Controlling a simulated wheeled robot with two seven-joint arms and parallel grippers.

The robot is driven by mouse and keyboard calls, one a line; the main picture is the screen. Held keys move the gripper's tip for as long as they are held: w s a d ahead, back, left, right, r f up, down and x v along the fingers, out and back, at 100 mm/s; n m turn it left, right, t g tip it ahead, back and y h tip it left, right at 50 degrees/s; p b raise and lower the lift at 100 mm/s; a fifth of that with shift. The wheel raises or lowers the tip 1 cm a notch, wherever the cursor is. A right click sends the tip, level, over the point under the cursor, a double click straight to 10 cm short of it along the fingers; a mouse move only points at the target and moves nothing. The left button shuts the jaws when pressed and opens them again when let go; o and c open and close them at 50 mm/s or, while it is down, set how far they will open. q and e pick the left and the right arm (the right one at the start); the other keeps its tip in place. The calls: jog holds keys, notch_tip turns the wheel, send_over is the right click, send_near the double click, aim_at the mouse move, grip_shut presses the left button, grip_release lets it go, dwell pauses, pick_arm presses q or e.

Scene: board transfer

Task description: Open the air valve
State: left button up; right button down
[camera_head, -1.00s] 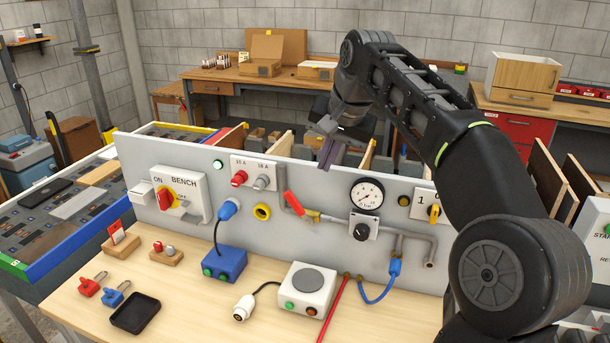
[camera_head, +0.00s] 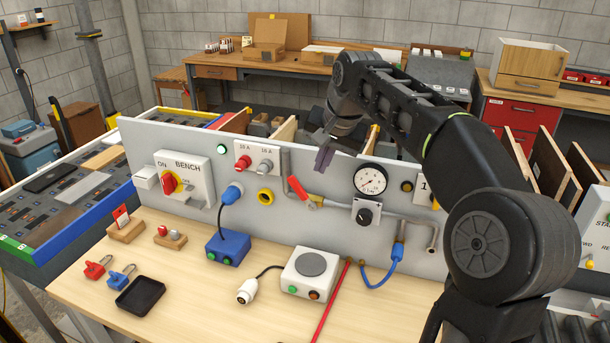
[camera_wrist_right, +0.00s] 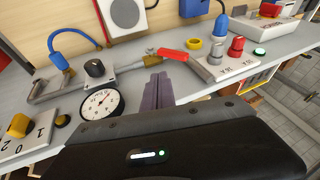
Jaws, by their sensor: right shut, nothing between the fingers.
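The air valve's red lever (camera_head: 297,188) sits on the grey pipe on the upright panel, tilted down to the right, with a brass body (camera_head: 314,201) at its lower end. The red lever also shows in the right wrist view (camera_wrist_right: 172,54). My right gripper (camera_head: 323,160) is shut and empty, above and slightly right of the lever, apart from it in the head view. In the right wrist view its purple-grey fingers (camera_wrist_right: 158,90) point toward the pipe close to the lever. My left gripper is not in view.
A pressure gauge (camera_head: 370,180) and a black regulator knob (camera_head: 364,216) are right of the valve. A yellow ring socket (camera_head: 265,197) and red and grey plugs are left of it. A blue box (camera_head: 228,247) and a white box (camera_head: 310,272) stand on the bench below.

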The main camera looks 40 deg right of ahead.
aim_at(301, 186)
jog(key=w+f, duration=0.1)
jog(key=w+a+f+p, duration=0.1)
jog(key=f, duration=0.1)
jog(key=w+f, duration=0.2)
jog(key=shift+a, duration=0.3)
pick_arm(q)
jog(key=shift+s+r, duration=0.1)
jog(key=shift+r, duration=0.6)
